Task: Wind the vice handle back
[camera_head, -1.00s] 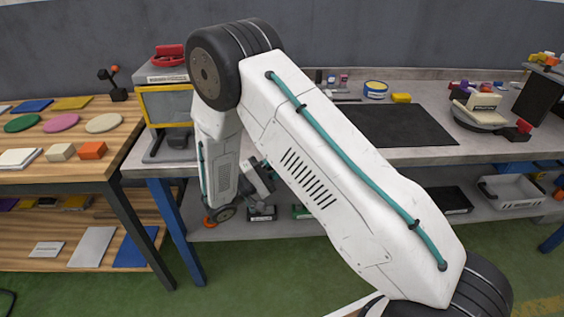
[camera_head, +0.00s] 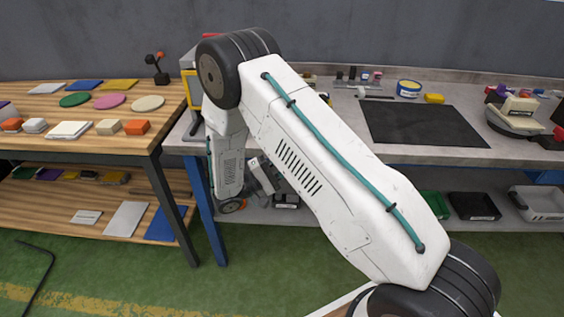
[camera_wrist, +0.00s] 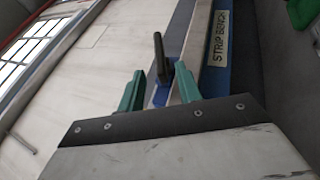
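In the wrist view my gripper (camera_wrist: 159,72) has two green fingers set apart, with a gap between them. A dark upright handle (camera_wrist: 159,55) with a blue part at its foot (camera_wrist: 162,95) shows between and beyond the fingertips. It looks like the vice handle, but I cannot be sure. I cannot tell whether a finger touches it. In the head view my arm bends down in front of the bench, and neither the vice nor my fingertips can be made out.
The grey bench (camera_head: 360,150) carries a black mat (camera_head: 425,124); its sign (camera_wrist: 217,38) reads "STRIP BENCH". A wooden table (camera_head: 70,142) with coloured discs and blocks stands left. Bins (camera_head: 538,203) sit on the lower shelf.

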